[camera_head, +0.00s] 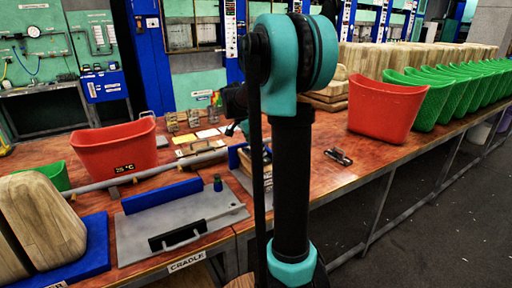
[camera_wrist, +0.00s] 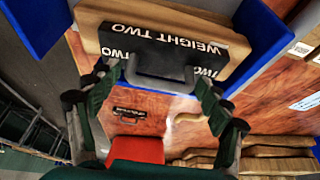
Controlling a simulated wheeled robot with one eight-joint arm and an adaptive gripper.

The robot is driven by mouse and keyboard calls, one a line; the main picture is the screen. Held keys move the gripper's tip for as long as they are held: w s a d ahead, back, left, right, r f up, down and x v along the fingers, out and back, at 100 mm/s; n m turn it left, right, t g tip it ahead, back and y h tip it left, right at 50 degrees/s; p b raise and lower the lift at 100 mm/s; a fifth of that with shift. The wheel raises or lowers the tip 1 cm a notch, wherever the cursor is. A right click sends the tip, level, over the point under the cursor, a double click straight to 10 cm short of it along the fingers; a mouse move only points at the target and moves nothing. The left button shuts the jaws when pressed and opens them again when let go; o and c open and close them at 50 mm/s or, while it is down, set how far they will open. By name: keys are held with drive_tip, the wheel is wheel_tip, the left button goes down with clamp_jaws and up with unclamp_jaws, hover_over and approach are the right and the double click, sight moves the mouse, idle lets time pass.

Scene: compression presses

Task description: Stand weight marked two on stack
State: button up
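The weight marked two (camera_wrist: 170,50) is a dark block with white "WEIGHT TWO" lettering, seen large in the wrist view. A wooden slab (camera_wrist: 140,14) lies directly against it. A grey handle loop (camera_wrist: 160,82) stands out from the block. My gripper (camera_wrist: 160,74) has its two spread fingers at the two ends of this handle. I cannot tell whether they press on it or only straddle it. Blue walls (camera_wrist: 262,45) flank the block and slab. In the head view my arm hides most of this spot, and only part of a blue-walled holder (camera_head: 240,158) shows.
Wooden blocks (camera_head: 45,222) stand at left on a blue base. Red bins (camera_head: 115,150) (camera_head: 385,108), green bins (camera_head: 425,98) and a small metal clip (camera_head: 338,157) are on the bench.

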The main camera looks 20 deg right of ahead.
drive_tip(key=shift+o, duration=0.8)
drive_tip(key=w+v, duration=0.1)
drive_tip(key=v, duration=1)
drive_tip(key=shift+s+a+r, duration=0.2)
drive_tip(key=shift+s+r, duration=0.2)
drive_tip(key=shift+s, duration=0.1)
